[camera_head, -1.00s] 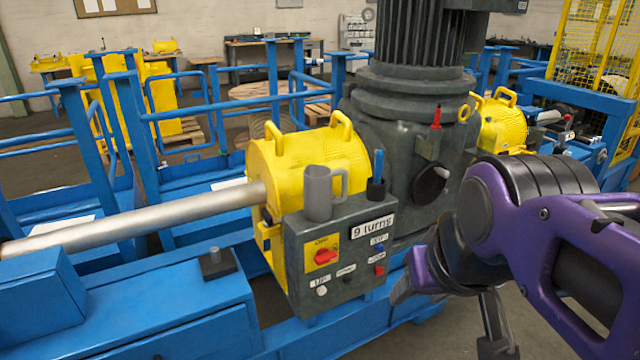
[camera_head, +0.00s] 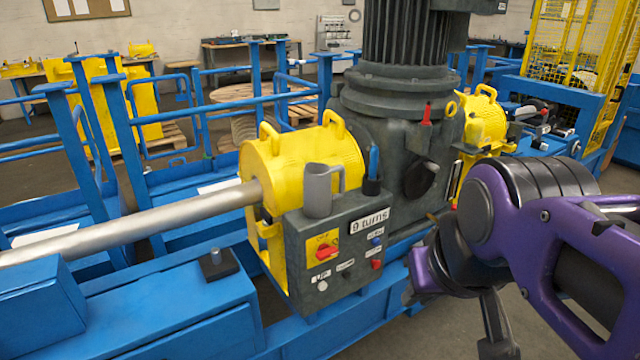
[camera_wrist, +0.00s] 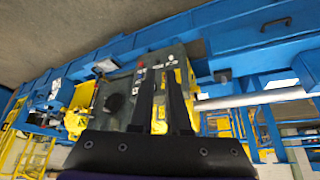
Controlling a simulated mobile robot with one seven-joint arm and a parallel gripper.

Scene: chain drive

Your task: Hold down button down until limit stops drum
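The dark grey control box (camera_head: 300,240) carries a red rotary switch on a yellow plate (camera_head: 327,250), a white button (camera_head: 322,286) under a label seeming to read UP, a blue button (camera_head: 376,241) and a red button (camera_head: 376,265). A small label (camera_head: 345,267) beside UP is too small to read surely; its button is dark or hard to see. A plate (camera_head: 369,222) appears to read "9 turns". My gripper (camera_wrist: 161,85) has a narrow gap between its fingers, is empty, and points toward the box. In the head view my arm is right of the box, apart from it. I cannot identify the drum.
Blue frame (camera_head: 160,320) runs in front.

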